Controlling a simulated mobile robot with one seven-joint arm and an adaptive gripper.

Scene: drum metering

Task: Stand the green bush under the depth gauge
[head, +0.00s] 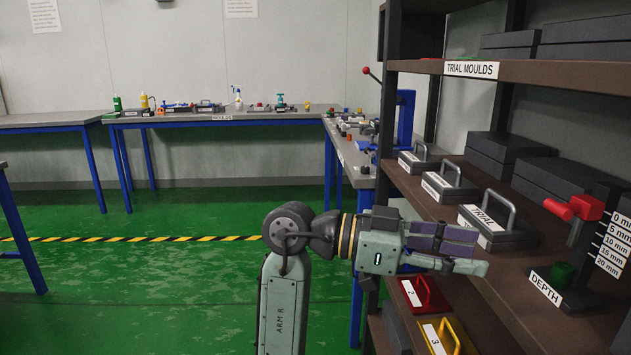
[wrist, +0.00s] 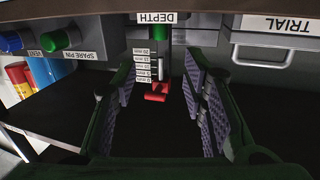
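The green bush (head: 562,272) stands on the dark base behind the DEPTH label on the shelf at right in the head view. It is below the red-topped depth gauge (head: 585,208). In the wrist view a dark green part, seemingly the bush (wrist: 183,35), shows just below the DEPTH label, and the gauge's red part (wrist: 156,92) lies beyond my fingers. My gripper (head: 470,258) is to the left of the bush, apart from it. In the wrist view its two fingers (wrist: 165,100) are spread with nothing between them.
Grey trial moulds (head: 495,222) with handles stand on the same shelf, behind my gripper. Red (head: 425,295) and yellow (head: 450,338) numbered blocks sit on the shelf below. An upper shelf (head: 520,73) hangs overhead. Blue-legged benches stand farther back; the green floor at left is clear.

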